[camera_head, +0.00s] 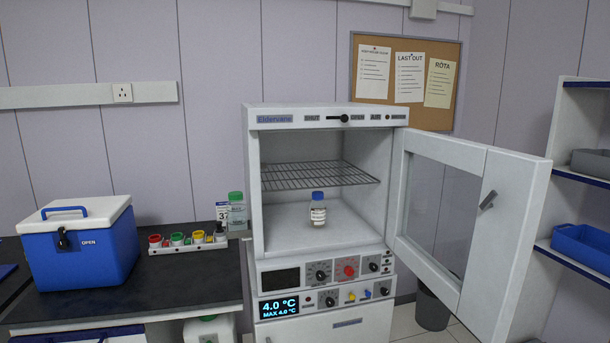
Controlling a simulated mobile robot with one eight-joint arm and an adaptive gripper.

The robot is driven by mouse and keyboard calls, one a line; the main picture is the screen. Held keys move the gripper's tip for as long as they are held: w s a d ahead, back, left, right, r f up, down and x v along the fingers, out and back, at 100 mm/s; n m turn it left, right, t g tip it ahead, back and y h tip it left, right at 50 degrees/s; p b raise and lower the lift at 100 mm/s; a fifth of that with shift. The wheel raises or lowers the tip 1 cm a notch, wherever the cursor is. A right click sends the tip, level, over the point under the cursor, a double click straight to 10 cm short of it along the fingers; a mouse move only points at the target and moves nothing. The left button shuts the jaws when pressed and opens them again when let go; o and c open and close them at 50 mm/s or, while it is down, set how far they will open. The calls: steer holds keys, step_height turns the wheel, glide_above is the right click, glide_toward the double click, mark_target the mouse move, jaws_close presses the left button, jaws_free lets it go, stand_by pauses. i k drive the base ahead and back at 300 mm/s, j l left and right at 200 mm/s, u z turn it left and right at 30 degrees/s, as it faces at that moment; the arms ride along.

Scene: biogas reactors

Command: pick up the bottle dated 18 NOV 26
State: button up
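A small bottle (318,211) with a blue cap and a white label stands upright on the floor of the open white cabinet (325,117). The print on its label is too small to read, so I cannot tell its date. Another bottle (237,211), larger and clear with a green cap, stands on the dark bench left of the cabinet; no date can be read on it. My gripper is not in view.
The cabinet door (477,230) is swung open to the right. A wire rack (318,175) spans the cabinet above the small bottle. A blue cool box (80,245) and a white rack of coloured items (188,245) stand on the bench (190,280). Shelves (585,175) stand at the right.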

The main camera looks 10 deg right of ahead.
mark_target(318, 207)
steer(key=i+j+z, duration=0.45)
steer(key=i, duration=0.25)
steer(key=i+j+z, duration=0.5)
steer(key=j, duration=0.25)
steer(key=i, duration=0.1)
